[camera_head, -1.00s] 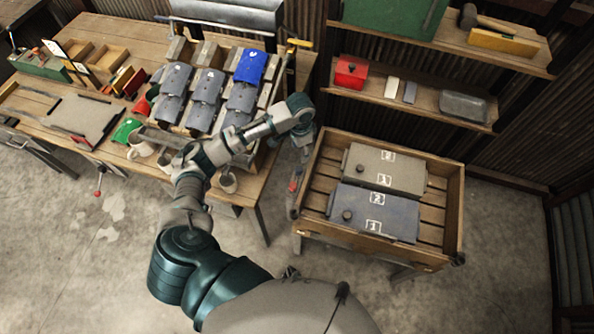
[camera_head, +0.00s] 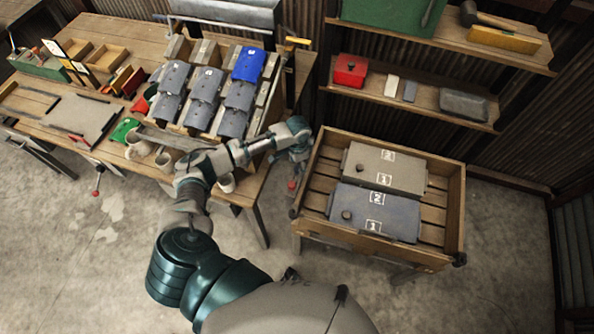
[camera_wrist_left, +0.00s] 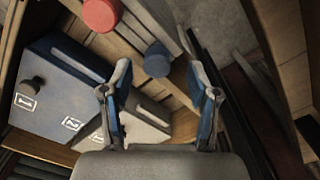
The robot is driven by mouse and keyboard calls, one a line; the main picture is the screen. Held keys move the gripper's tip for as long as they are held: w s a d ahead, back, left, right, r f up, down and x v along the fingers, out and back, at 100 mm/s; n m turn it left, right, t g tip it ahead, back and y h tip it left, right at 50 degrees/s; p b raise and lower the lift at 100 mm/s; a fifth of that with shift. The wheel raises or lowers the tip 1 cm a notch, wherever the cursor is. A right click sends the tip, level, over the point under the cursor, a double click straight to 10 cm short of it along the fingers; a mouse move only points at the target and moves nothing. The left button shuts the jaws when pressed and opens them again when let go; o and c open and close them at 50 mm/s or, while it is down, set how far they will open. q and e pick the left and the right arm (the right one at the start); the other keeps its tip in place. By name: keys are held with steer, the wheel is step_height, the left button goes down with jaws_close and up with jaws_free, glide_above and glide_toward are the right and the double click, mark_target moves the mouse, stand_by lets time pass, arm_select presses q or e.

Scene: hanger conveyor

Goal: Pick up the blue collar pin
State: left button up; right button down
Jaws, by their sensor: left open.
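The blue collar pin (camera_wrist_left: 157,60) shows in the left wrist view as a short blue round piece on the wooden edge of the crate. A larger red round piece (camera_wrist_left: 100,14) is up and left of it. My left gripper (camera_wrist_left: 160,88) is open and empty, and the pin appears between and just beyond its fingertips, with no visible contact. In the head view my left gripper (camera_head: 297,163) is over the crate's left end, and the blue pin cannot be made out there. My right gripper does not show.
The slatted wooden crate (camera_head: 455,215) holds a grey box (camera_head: 400,170) and a blue-grey box (camera_head: 390,213). A workbench (camera_head: 110,35) with a rack of grey and blue pieces stands left. Shelves (camera_head: 425,100) hang behind the crate. Open floor lies in front.

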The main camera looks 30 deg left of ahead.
mark_target(297, 167)
arm_select(q)
steer(key=f, duration=0.3)
steer(key=shift+d+f, duration=0.25)
steer(key=shift+d, duration=0.1)
steer(key=shift+a, duration=0.25)
steer(key=shift+c, duration=0.5)
steer(key=shift+a, duration=0.2)
steer(key=c, duration=0.8)
jaws_close()
steer(key=shift+d, duration=0.25)
steer(key=shift+d+r, duration=0.1)
steer(key=shift+r, duration=0.05)
